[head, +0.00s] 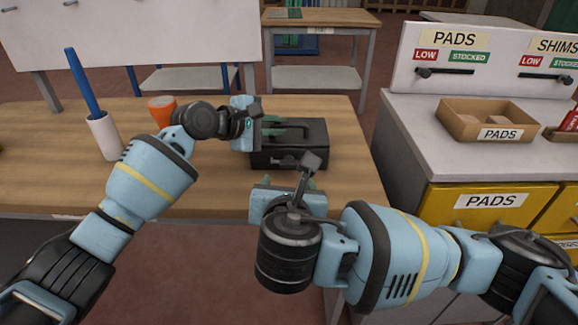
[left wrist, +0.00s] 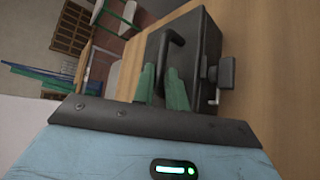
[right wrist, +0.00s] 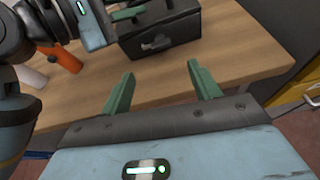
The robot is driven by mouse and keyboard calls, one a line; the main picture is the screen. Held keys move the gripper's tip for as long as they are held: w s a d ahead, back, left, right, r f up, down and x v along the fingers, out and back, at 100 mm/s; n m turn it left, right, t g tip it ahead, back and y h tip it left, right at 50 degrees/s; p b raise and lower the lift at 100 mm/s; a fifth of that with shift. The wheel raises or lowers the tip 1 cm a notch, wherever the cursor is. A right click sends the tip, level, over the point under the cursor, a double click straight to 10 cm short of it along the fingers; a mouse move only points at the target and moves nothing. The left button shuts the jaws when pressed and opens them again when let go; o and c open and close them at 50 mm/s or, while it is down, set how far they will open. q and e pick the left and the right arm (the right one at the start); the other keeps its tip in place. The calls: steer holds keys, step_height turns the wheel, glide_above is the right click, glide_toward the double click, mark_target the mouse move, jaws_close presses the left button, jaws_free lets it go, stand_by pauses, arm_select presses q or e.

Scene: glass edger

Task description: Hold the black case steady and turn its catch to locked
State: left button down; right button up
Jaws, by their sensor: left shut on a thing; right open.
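The black case (head: 315,153) stands on the wooden table near its right end. Its catch (head: 284,160) is on the front face and also shows in the right wrist view (right wrist: 156,43). In the left wrist view the catch (left wrist: 219,72) sticks out from the case (left wrist: 204,42). My left gripper (head: 270,126) is shut on the handle (left wrist: 172,42) on top of the case, with a green finger on each side. My right gripper (right wrist: 160,84) is open and empty, in front of the case and apart from the catch. I cannot tell the catch's exact setting.
At the right is a grey counter (head: 425,150) with a cardboard PADS box (head: 470,118). The table's front edge is near my right gripper.

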mark_target(289, 164)
steer(key=shift+s+r+n, duration=0.1)
steer(key=shift+n, duration=0.5)
steer(key=x, duration=1.2)
steer(key=shift+d, duration=0.1)
steer(key=c, duration=1)
